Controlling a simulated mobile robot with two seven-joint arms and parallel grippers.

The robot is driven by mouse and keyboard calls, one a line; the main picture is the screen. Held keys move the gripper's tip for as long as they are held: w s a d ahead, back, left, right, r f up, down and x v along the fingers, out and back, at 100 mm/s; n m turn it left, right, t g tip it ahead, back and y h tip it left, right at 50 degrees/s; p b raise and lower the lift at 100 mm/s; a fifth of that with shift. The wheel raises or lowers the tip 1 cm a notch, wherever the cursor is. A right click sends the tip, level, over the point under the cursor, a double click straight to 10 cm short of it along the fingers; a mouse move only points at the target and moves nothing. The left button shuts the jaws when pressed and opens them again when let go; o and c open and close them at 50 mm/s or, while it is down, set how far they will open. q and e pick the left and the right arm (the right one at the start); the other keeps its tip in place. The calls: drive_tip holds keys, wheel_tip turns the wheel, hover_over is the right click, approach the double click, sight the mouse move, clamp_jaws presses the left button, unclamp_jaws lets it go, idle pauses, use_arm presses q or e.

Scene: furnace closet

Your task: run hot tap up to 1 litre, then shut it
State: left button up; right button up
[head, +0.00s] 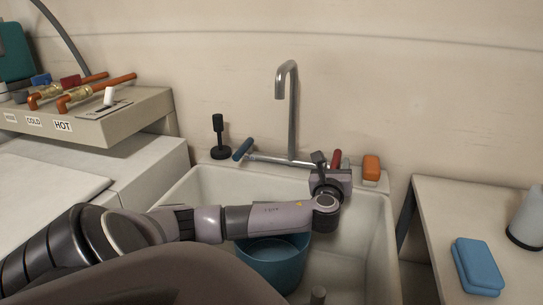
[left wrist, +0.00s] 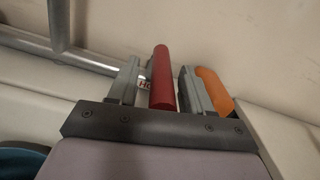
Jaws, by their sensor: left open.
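The tap has a tall grey spout (head: 293,110) on a wall bar, with a blue lever (head: 243,149) at left and a red lever (head: 337,158) at right. My left gripper (head: 332,170) is at the red lever. In the left wrist view the red lever (left wrist: 162,75) stands between the two open fingers, with small gaps on both sides. A partly hidden label reading "HO" shows behind it. A blue bucket (head: 272,265) sits in the sink, partly covered by my left arm. No water stream shows, and the bucket's inside is mostly hidden. My right gripper is out of view.
The white sink (head: 376,235) surrounds the bucket. An orange sponge (head: 371,168) lies close right of the gripper; a black plunger-like item (head: 219,140) stands at left. A box (head: 90,120) with COLD and HOT pipes is far left. A blue sponge (head: 478,266) lies on the right table.

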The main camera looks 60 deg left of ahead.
use_arm(q)
drive_tip(key=p+v, duration=0.4)
drive_tip(key=v, duration=0.3)
idle(0.5)
drive_tip(key=shift+p, duration=0.3)
idle(0.6)
